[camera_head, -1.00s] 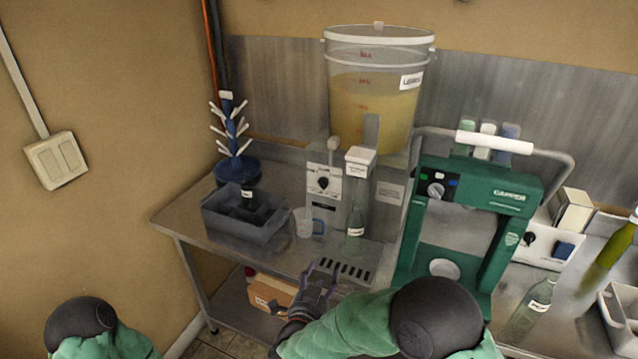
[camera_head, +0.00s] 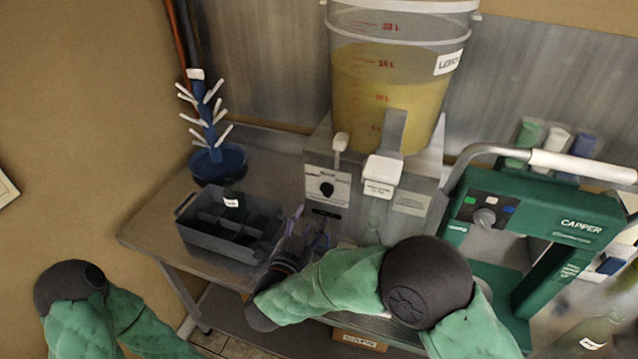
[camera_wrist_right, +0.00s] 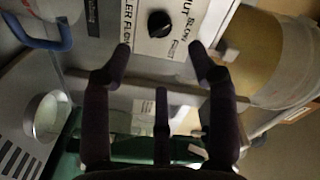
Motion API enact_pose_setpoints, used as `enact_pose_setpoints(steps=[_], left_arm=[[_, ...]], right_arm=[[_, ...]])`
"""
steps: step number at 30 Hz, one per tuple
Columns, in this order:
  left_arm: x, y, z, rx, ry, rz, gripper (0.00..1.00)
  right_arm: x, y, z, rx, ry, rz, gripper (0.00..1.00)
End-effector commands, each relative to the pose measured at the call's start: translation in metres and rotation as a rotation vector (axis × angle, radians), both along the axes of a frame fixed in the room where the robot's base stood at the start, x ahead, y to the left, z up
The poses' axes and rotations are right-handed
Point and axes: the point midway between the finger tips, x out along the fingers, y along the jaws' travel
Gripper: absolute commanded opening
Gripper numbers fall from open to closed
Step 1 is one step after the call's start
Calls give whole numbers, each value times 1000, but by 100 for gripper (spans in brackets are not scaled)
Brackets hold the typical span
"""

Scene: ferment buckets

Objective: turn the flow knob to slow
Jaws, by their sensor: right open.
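The flow knob (camera_head: 327,188) is a small black knob on a white label plate on the front of the grey filler, below the bucket. In the right wrist view the knob (camera_wrist_right: 160,23) sits on its plate, with the words "FLOW", "SLOW" and "FAST" legible beside it. My right gripper (camera_head: 306,230) is just below the plate in the head view, open and empty. In the right wrist view the open fingertips of my right gripper (camera_wrist_right: 160,49) lie to either side of the knob's line, apart from it. My left gripper is out of view.
The bucket (camera_head: 385,95) of yellow liquid stands above the filler. A white-topped filling head (camera_head: 383,172) is right of the knob. The grey crate (camera_head: 215,240) and blue bottle tree (camera_head: 215,165) are left, the green capper (camera_head: 545,215) right. My right arm hides the counter's front.

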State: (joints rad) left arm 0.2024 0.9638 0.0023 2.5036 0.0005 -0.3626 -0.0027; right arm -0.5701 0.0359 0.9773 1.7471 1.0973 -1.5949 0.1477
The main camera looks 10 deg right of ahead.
Motion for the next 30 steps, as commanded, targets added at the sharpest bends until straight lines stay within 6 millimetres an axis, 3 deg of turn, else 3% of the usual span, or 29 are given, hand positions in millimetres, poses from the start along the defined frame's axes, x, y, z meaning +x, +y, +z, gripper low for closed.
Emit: enact_pose_setpoints(steps=[18,30], left_arm=[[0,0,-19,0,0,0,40],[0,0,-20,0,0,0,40]], right_arm=[[76,-52,-1,1,0,-4,59],[87,-59,0,-1,1,0,59]])
